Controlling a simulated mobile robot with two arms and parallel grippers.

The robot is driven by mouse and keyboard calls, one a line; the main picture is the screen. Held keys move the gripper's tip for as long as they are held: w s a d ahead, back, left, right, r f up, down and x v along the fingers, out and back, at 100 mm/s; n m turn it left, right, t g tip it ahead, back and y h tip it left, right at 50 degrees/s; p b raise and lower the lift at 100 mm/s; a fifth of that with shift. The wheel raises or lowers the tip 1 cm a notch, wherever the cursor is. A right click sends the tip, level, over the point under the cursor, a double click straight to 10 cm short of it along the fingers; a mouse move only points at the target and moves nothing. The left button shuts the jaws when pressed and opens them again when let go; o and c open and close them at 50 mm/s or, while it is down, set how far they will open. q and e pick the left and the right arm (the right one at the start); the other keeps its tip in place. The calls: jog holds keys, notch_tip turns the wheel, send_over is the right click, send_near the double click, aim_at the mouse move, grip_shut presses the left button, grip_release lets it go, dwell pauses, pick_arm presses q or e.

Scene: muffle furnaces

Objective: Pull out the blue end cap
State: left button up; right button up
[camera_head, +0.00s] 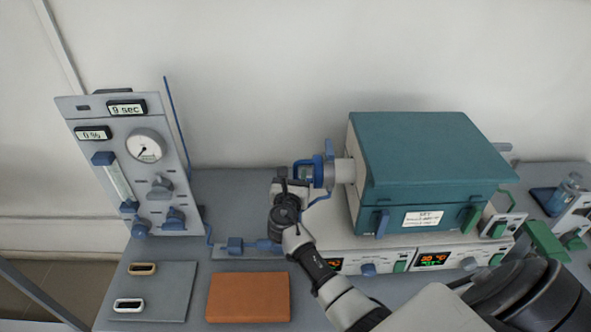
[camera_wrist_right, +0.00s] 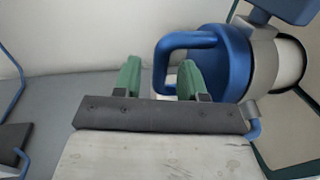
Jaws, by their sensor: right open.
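The blue end cap (camera_head: 318,170) sits on the left end of the tube that sticks out of the teal furnace (camera_head: 430,150). In the right wrist view the end cap (camera_wrist_right: 232,62) shows a blue loop handle (camera_wrist_right: 185,40) on its left side. My right gripper (camera_head: 291,182) is at the cap's left side in the head view. In the right wrist view its two green fingers (camera_wrist_right: 160,78) are apart, with the handle's outer bar between them. The right finger is at the loop's opening. Contact with the bar cannot be told. My left gripper is not in view.
A gas panel (camera_head: 130,165) with a gauge and blue knobs stands at the left. An orange block (camera_head: 248,297) and a grey plate (camera_head: 175,280) lie on the front of the bench. Lit control displays (camera_head: 433,259) sit below the furnace. A blue tube runs near the cap.

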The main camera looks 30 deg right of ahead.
jog(key=shift+x, duration=1)
grip_shut()
